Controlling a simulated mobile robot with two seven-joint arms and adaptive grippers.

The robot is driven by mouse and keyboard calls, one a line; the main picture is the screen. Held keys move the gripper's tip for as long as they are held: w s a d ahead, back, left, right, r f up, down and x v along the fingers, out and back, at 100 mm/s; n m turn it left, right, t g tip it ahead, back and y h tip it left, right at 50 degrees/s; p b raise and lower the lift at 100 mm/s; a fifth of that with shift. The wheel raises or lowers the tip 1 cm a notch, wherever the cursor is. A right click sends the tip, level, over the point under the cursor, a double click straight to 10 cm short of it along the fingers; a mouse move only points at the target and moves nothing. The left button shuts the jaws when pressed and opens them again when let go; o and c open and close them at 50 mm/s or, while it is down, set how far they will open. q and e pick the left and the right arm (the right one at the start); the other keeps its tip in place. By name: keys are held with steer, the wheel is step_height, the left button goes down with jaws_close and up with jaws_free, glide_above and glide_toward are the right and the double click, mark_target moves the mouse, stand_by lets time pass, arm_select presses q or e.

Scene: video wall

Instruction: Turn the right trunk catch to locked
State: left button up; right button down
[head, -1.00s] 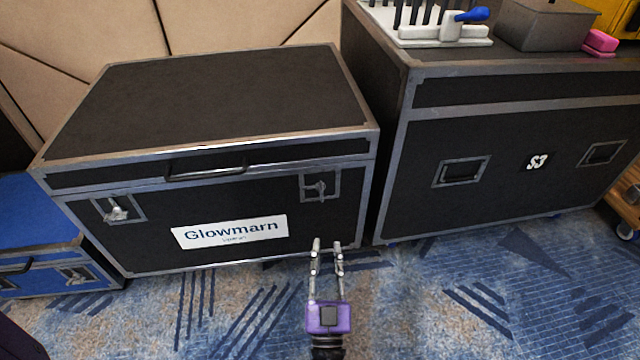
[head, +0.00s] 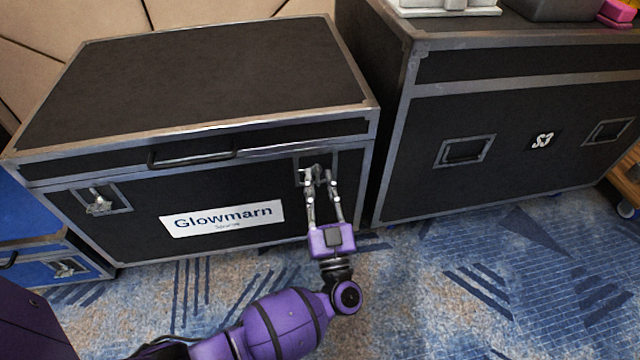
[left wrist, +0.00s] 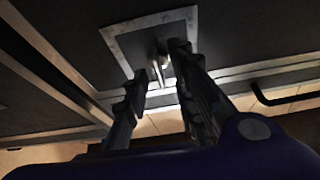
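The black trunk (head: 190,75) with grey metal edges and a "Glowmarn" label stands at the left in the head view. Its right catch (head: 317,171) sits on a grey-framed plate on the front and is partly covered by my fingers. In the left wrist view, the small metal handle of the catch (left wrist: 159,68) shows between the fingers, inside the pale frame. My left gripper (head: 320,177) is open, its fingertips on either side of the catch handle; it also shows in the left wrist view (left wrist: 158,62). Whether a finger touches the handle is unclear. My right gripper is not seen.
The trunk's left catch (head: 99,201) and its front bar handle (head: 192,160) are clear of my arm. A taller black case (head: 500,130) stands close at the right. A blue case (head: 40,250) is at the left. Patterned carpet (head: 440,300) lies open in front.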

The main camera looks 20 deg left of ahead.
arm_select(q)
jaws_close()
stand_by(0.3)
